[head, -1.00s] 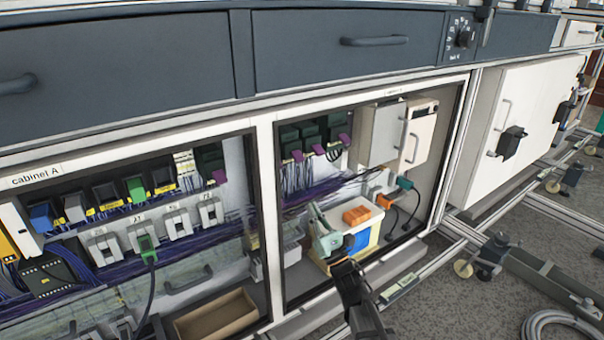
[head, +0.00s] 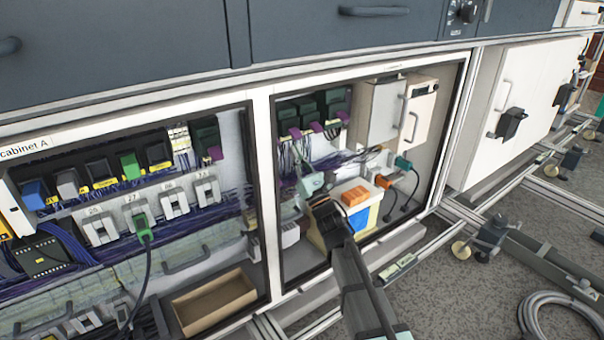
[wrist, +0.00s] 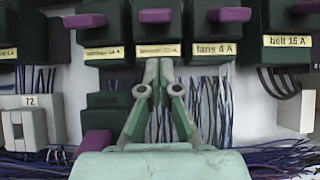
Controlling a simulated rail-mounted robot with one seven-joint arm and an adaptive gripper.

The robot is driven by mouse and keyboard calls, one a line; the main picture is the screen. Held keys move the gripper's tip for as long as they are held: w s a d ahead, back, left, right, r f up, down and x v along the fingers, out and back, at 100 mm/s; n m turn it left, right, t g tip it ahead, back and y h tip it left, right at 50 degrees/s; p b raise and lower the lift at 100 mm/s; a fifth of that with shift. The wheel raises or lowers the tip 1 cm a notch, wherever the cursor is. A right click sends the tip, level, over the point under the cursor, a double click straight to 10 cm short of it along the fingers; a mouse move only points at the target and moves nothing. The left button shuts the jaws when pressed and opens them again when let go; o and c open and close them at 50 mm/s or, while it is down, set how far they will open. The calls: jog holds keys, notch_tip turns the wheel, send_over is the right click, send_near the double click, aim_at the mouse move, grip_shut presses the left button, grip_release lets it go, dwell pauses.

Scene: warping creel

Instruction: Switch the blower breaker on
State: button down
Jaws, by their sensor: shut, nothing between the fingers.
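In the wrist view, several dark green breakers with purple levers stand in a row. Their labels include "fans 4 A" (wrist: 214,49) and "belt 16 A" (wrist: 287,41); the far left label is too blurred to read. The breaker with a blurred label that may read blower (wrist: 158,51) is straight ahead, its purple lever (wrist: 155,15) above the label. My pale green gripper (wrist: 157,66) is shut and empty, its tips overlapping that breaker's lower edge; contact cannot be told. In the head view, my gripper (head: 311,182) is below the breakers (head: 315,108) in the right cabinet opening.
Another purple lever (wrist: 96,145) is at the wrist view's lower left. Purple and blue wires hang below the breakers. A white box with orange and blue parts (head: 357,205) stands right of my gripper. The cabinet's middle post (head: 265,200) is on the left.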

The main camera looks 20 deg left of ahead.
aim_at(295, 134)
jog(key=shift+s+d+r, duration=0.25)
jog(key=shift+d+r, duration=0.05)
jog(key=shift+r, duration=0.4)
jog(key=shift+s+d+r, duration=0.25)
jog(key=shift+d+r, duration=0.05)
jog(key=shift+r, duration=0.35)
jog(key=shift+s+a+r, duration=0.1)
jog(key=shift+s+r, duration=0.05)
